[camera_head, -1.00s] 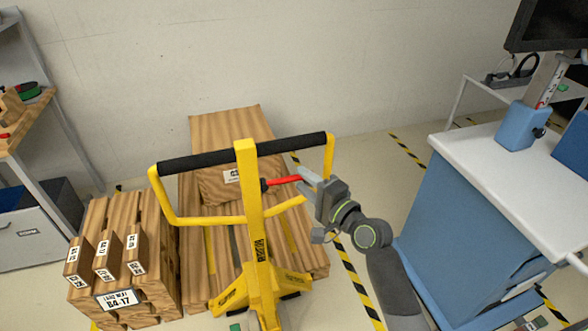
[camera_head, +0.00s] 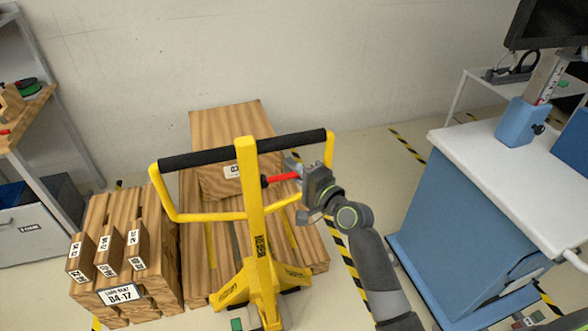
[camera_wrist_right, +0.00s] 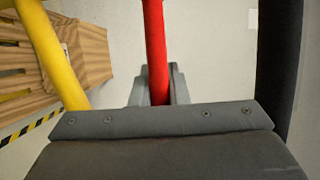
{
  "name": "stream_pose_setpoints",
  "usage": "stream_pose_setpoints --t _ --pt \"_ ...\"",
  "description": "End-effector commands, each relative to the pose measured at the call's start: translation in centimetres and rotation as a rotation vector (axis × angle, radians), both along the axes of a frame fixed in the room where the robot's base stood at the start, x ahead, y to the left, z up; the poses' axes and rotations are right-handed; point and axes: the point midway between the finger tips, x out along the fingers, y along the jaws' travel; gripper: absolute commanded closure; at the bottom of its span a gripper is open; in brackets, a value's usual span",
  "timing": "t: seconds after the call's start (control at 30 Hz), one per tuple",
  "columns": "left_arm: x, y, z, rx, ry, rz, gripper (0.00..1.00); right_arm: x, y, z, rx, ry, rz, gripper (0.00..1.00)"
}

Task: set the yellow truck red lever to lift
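The yellow truck (camera_head: 256,225) stands in the middle of the head view, with a black-gripped yellow handle loop at its top. Its red lever (camera_head: 283,177) sticks out rightward from the mast, just below the black grip. My right gripper (camera_head: 297,176) is at the lever's outer end. In the right wrist view, the red lever (camera_wrist_right: 156,50) runs down between the grey fingers of my right gripper (camera_wrist_right: 158,90), which lie close on both sides of it. I cannot tell whether they press on it. My left gripper is not in view.
A wooden pallet (camera_head: 208,130) with a labelled wooden block lies behind the truck. A labelled wooden stack (camera_head: 165,275) stands at its left. A blue cart (camera_head: 440,215) with a white top stands at the right. Striped tape marks the floor between.

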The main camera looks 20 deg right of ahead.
Motion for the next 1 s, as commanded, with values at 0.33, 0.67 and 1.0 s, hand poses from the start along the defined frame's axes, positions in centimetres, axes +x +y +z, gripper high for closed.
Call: stream_pose_setpoints --t 0.33,0.67,1.0 --pt "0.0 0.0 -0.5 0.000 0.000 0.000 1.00 0.0 0.0 -0.4 0.018 0.002 0.000 1.00" --pt "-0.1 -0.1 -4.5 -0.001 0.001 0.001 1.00 0.0 0.4 -2.9 0.277 0.010 0.000 1.00" --pt "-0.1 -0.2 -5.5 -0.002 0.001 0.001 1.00 0.0 0.6 -3.2 0.402 0.016 0.000 1.00"
